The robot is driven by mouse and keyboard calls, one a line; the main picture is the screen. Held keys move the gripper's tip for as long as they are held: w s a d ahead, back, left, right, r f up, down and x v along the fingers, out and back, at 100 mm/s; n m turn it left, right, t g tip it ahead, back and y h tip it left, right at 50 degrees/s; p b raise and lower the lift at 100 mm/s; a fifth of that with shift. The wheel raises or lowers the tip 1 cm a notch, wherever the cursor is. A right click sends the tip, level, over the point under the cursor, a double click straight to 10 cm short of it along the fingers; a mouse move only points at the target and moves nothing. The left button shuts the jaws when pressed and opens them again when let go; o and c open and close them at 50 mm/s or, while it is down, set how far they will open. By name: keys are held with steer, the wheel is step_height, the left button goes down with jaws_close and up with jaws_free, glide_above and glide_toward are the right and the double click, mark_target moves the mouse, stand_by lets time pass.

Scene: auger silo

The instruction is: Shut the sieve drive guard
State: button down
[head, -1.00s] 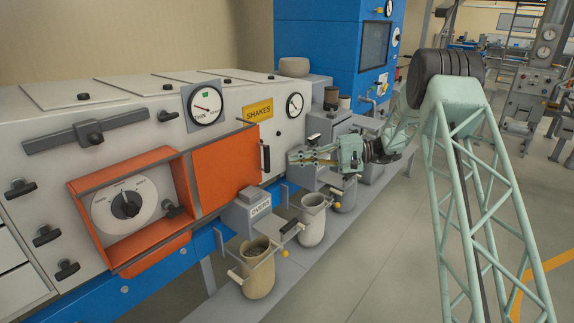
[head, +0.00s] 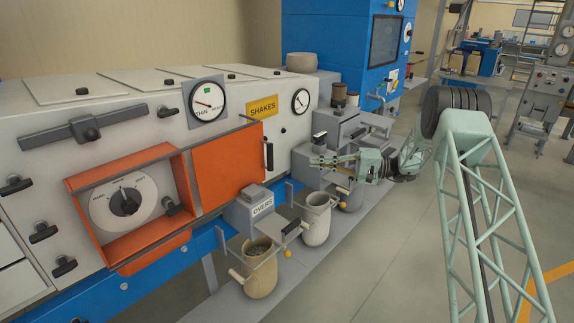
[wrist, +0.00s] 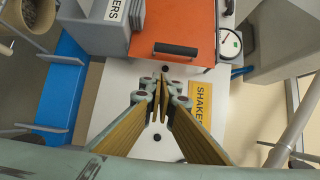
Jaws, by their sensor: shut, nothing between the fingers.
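The sieve drive guard is an orange panel (head: 228,168) standing open, swung out to the right of an orange-framed recess (head: 165,252) that holds a dial (head: 125,203). A black handle (head: 269,156) is on the panel's right edge. In the wrist view the orange panel (wrist: 172,28) is at the top, with its black handle (wrist: 176,49) just beyond my fingertips. My gripper (head: 314,162) is shut and empty, to the right of the handle and apart from it in the head view. Its fingertips (wrist: 162,88) meet in the wrist view.
A blue rail (head: 150,285) runs under the white machine. A yellow SHAKES plate (head: 262,106) and gauges sit above. Open floor lies to the right.

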steer(key=s+a+b, duration=0.1)
steer(key=a+b, duration=0.1)
steer(key=a, duration=1.1)
steer(key=shift+s, duration=0.25)
steer(key=shift+s, duration=0.1)
stand_by(0.5)
